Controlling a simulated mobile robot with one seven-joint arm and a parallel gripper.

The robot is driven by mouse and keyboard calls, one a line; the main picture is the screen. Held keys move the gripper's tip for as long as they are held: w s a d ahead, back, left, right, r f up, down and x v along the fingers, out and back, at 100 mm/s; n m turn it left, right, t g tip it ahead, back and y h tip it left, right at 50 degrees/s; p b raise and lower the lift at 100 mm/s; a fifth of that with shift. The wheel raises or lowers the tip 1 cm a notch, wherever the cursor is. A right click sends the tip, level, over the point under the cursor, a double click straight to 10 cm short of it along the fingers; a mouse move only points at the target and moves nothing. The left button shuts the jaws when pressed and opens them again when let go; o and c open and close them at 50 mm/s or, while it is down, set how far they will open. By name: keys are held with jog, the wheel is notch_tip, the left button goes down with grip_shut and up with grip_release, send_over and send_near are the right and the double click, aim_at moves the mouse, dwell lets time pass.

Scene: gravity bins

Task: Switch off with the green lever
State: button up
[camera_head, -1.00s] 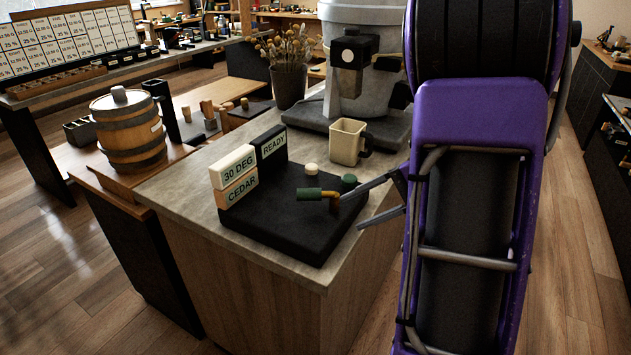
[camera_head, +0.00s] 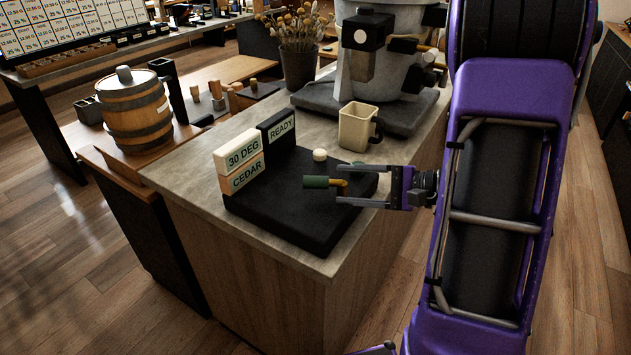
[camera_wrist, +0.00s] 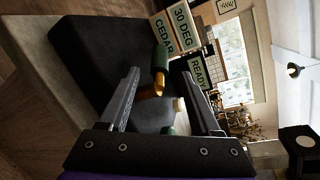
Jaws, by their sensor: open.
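The green lever (camera_head: 317,182) is a short green handle on a brass-coloured stem, standing over a black base (camera_head: 285,226) on the counter corner. My gripper (camera_head: 338,185) is open, at the right of the lever, with its fingers pointing left around the stem side. In the wrist view the green lever (camera_wrist: 160,58) and its brass stem lie between and just beyond my gripper's open fingers (camera_wrist: 165,85). I cannot tell if either finger touches the lever. A cream round knob (camera_head: 320,155) sits behind the lever on the base.
Signs reading 30 DEG (camera_head: 241,153), CEDAR (camera_head: 246,174) and READY (camera_head: 282,130) stand at the base's left and back edge. A cream mug (camera_head: 354,128) stands behind, before a grey machine (camera_head: 378,75). A wooden barrel (camera_head: 136,112) is at left.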

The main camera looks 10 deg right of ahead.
aim_at(315, 183)
jog(key=x, duration=0.7)
jog(key=shift+w+a+f, duration=0.15)
jog(key=shift+w+a, duration=0.1)
grip_shut()
dwell(1.1)
